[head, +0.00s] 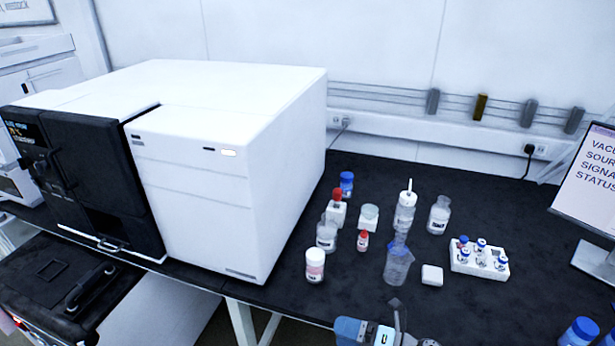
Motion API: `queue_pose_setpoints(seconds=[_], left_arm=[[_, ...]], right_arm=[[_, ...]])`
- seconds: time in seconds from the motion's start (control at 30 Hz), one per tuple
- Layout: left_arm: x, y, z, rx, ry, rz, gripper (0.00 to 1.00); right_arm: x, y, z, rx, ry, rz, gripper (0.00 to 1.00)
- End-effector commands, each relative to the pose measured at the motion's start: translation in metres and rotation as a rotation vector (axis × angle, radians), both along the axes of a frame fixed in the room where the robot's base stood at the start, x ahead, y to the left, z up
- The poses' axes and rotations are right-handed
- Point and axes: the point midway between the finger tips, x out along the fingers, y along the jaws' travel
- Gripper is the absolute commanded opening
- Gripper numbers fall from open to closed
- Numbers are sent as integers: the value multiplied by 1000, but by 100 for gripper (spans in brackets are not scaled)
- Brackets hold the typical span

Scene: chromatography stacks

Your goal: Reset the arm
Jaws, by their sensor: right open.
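My right gripper (397,308) shows at the bottom edge, right of centre, at the front of the dark bench top. Its small grey fingers are open and point up the picture, with nothing seen between them. A clear, bluish plastic vessel (398,264) stands just beyond the fingers, apart from them as far as I can tell. The rest of my right arm is mostly cut off by the frame. My left gripper is not in view.
A large white instrument (225,150) fills the left half of the bench. Several bottles stand mid-bench, with a white-capped wash bottle (404,214) and a vial rack (480,260). A sign (590,175) stands at right. The front right bench is mostly clear, with blue-capped bottles (580,332) at the corner.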

Motion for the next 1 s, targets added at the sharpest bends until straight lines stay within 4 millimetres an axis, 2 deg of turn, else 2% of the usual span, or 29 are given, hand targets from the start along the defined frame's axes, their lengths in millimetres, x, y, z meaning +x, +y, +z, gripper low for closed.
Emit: queue_pose_setpoints(seconds=[0.23,0.4,0.5,0.7,0.8,1.0], left_arm=[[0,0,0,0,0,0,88],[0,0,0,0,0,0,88],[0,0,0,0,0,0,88],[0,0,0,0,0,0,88],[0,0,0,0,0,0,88],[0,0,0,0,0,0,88]], right_arm=[[-30,-89,-42,298,568,-500,84],[-68,-154,-77,450,899,-799,84],[-92,-184,-92,513,1041,-931,84],[-139,-229,-114,604,1263,-1147,84],[-164,-249,-123,642,1360,-1245,84],[-163,-208,-124,786,1422,-1235,84]])
